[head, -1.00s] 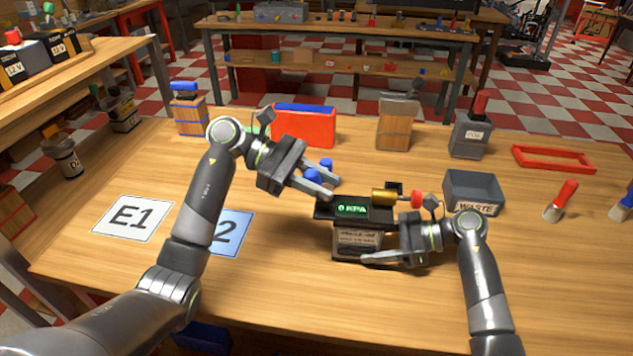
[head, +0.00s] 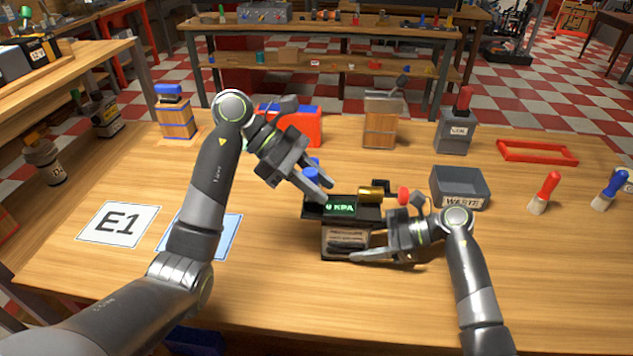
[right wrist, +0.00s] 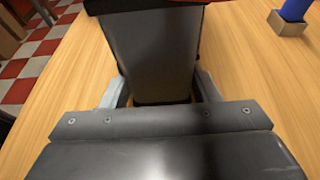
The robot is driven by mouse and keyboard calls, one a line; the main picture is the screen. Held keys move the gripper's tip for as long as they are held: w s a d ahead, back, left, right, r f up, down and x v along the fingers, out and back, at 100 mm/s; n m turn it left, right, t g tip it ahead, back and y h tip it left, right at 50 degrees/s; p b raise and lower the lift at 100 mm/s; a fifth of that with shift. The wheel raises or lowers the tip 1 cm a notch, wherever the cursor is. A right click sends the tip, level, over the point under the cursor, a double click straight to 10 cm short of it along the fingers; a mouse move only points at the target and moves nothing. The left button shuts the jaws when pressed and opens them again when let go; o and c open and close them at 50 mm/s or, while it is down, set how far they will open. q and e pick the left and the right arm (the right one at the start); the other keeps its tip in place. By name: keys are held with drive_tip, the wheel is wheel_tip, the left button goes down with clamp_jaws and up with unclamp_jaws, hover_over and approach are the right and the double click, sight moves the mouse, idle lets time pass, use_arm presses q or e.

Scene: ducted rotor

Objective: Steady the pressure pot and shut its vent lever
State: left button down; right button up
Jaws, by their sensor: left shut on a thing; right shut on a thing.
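The pressure pot (head: 345,238) stands upright on the bench with a green display reading 0 KPA. A brass cylinder (head: 374,191) and a red knob (head: 404,195) show at its right. My left gripper (head: 326,195) is above the pot's left top edge, shut on a blue handle (head: 310,174) that I take for the vent lever; the fingers partly hide it. My right gripper (head: 372,248) is shut on the pot's body from the right. The right wrist view shows the dark pot body (right wrist: 153,52) between its fingers (right wrist: 160,92).
A grey WASTE bin (head: 460,187) stands right of the pot, and a red frame (head: 538,152) lies behind it. Brushes stand at the right. A red box (head: 300,128) is behind my left gripper.

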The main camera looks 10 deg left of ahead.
use_arm(q)
drive_tip(key=c, duration=1.1)
unclamp_jaws()
drive_tip(key=shift+c, duration=0.2)
drive_tip(key=v, duration=1.2)
